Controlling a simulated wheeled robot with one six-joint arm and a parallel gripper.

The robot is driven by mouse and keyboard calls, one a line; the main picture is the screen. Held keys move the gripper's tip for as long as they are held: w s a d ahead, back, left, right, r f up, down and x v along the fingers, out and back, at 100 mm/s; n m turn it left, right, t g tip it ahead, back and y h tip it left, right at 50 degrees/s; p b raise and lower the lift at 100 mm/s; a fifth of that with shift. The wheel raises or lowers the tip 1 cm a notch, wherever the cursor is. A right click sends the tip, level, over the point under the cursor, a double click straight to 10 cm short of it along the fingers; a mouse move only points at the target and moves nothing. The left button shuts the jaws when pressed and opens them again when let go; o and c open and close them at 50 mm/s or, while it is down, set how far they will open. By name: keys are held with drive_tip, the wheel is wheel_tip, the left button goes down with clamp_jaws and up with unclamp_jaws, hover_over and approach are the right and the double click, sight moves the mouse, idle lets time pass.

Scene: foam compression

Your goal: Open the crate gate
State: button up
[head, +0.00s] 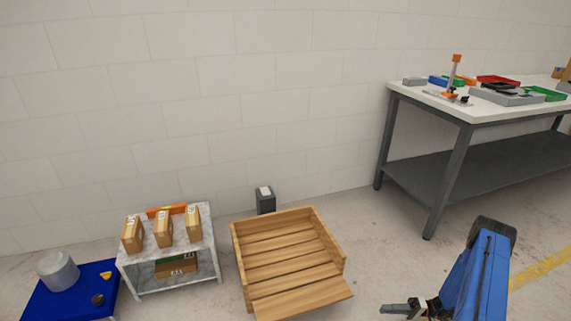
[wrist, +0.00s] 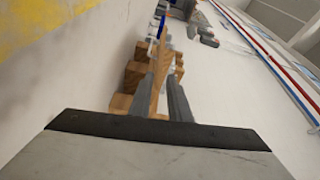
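The wooden crate (head: 238,245) stands on the floor at the bottom centre of the head view, with a slatted inside. Its front panel, the gate (head: 302,298), is swung down and outward and slopes away from the side walls. My gripper (head: 384,310) is to the right of the gate, apart from it, with its fingers pointing left. In the wrist view the two grey fingers (wrist: 161,95) are spread. A wooden plank shows between and beyond them, seemingly without contact. The gate's lower edge is partly cut off by the head picture.
A grey shelf (head: 140,272) with several cardboard boxes stands left of the crate. A blue platform (head: 40,303) with a grey pot is farther left. A workbench (head: 445,106) is at the right. Floor between crate and bench is clear.

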drive_tip(key=w+a+r+n+g+h, duration=0.1)
drive_tip(key=w+r+g+h, duration=0.15)
drive_tip(key=r, duration=0.95)
drive_tip(key=w+a+r+n+g+h, duration=0.1)
drive_tip(key=w+r+g+h, duration=0.15)
drive_tip(key=r, duration=0.85)
drive_tip(key=s+a+r+h, duration=0.2)
drive_tip(key=a+r+h, duration=0.1)
drive_tip(key=r, duration=0.7)
drive_tip(key=s+a+r+h, duration=0.2)
drive_tip(key=s+a+r, duration=0.1)
drive_tip(key=r, duration=0.7)
drive_tip(key=s+a+r+m+t+h, duration=0.1)
drive_tip(key=s+a+r+t+h, duration=0.35)
drive_tip(key=s+r, duration=0.9)
drive_tip(key=s+a+r+m+t+h, duration=0.1)
drive_tip(key=s+r+t+h, duration=0.1)
drive_tip(key=s+r, duration=0.2)
drive_tip(key=s+a+r+m+t+h, duration=0.1)
drive_tip(key=s+r, duration=0.3)
drive_tip(key=s, duration=0.6)
drive_tip(key=shift+s+a+t+h, duration=0.15)
drive_tip(key=shift+a+t+h, duration=0.2)
drive_tip(key=shift+t, duration=0.5)
